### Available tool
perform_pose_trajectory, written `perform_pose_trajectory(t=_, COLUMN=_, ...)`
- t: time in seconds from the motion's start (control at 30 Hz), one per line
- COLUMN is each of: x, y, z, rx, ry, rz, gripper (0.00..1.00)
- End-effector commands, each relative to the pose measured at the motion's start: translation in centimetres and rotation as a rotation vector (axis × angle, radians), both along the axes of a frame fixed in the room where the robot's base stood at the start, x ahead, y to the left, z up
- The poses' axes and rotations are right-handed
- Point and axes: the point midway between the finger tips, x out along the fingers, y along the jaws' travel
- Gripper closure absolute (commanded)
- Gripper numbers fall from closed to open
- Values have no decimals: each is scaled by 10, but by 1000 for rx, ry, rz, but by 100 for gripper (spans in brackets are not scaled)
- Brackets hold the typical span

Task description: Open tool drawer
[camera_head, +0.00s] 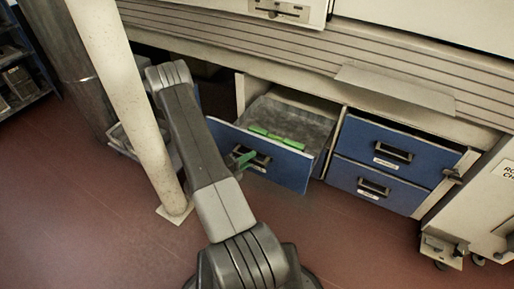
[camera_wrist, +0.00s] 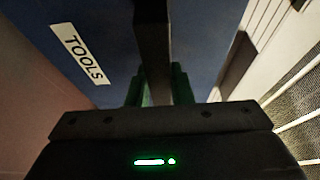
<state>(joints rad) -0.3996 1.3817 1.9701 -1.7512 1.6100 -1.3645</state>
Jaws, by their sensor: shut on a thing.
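The tool drawer (camera_head: 287,165) has a blue front and is pulled out from under the bench. In the wrist view my gripper (camera_wrist: 158,85) is shut on the dark handle bar (camera_wrist: 152,40), one green finger on each side. My arm hides part of the drawer's left side.
Two closed blue drawers (camera_head: 394,150) are to the right. A pale post (camera_head: 128,100) stands left of my arm. A white wheeled cabinet (camera_head: 485,200) is at the far right. The red floor (camera_head: 330,240) in front of the drawers is clear.

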Motion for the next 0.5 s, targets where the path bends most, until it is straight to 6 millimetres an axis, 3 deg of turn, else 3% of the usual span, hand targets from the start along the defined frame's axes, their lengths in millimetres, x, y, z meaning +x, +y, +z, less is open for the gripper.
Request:
perform_pose_trajectory(t=0.2, x=-18, y=13, z=0, rx=1, ry=3, rz=2, gripper=100)
perform_pose_trajectory(t=0.5, x=-23, y=16, z=0, rx=2, ry=1, rz=1, gripper=100)
